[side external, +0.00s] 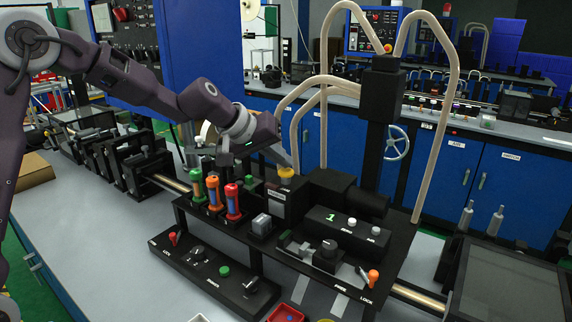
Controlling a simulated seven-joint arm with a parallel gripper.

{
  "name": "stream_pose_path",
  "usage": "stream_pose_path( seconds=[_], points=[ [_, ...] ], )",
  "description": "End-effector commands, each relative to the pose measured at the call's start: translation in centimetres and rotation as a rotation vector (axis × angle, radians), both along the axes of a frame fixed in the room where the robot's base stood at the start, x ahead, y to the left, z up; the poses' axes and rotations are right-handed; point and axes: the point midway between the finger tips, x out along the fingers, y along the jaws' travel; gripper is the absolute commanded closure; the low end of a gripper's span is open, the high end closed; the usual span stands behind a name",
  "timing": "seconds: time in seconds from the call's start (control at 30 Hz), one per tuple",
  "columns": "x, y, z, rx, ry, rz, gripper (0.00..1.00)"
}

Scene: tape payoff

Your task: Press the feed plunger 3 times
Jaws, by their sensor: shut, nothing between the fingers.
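A yellow round cap (287,172), which looks like the feed plunger, stands on top of a black block on the dark bench fixture (405,240). My gripper (290,160) is shut and empty. Its tips are just above or at the yellow cap; I cannot tell whether they touch it. A small display (331,217) on the front black box shows a green "1". Part of the cap's top is hidden by the fingers.
Green, orange and red upright cylinders (232,202) stand left of the cap. Pale curved hoses (437,130) and a black column (380,130) rise behind. A lever with an orange knob (373,277) is at front right. A control strip (215,275) runs along the front left.

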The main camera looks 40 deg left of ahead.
Motion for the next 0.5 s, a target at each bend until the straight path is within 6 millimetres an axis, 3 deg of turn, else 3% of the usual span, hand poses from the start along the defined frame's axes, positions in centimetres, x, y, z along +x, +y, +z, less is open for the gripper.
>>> stream_pose_path(
  seconds=[0.5],
  points=[
    [0.0, 0.0, 2.6, 0.001, 0.000, -0.001, 1.00]
  ],
)
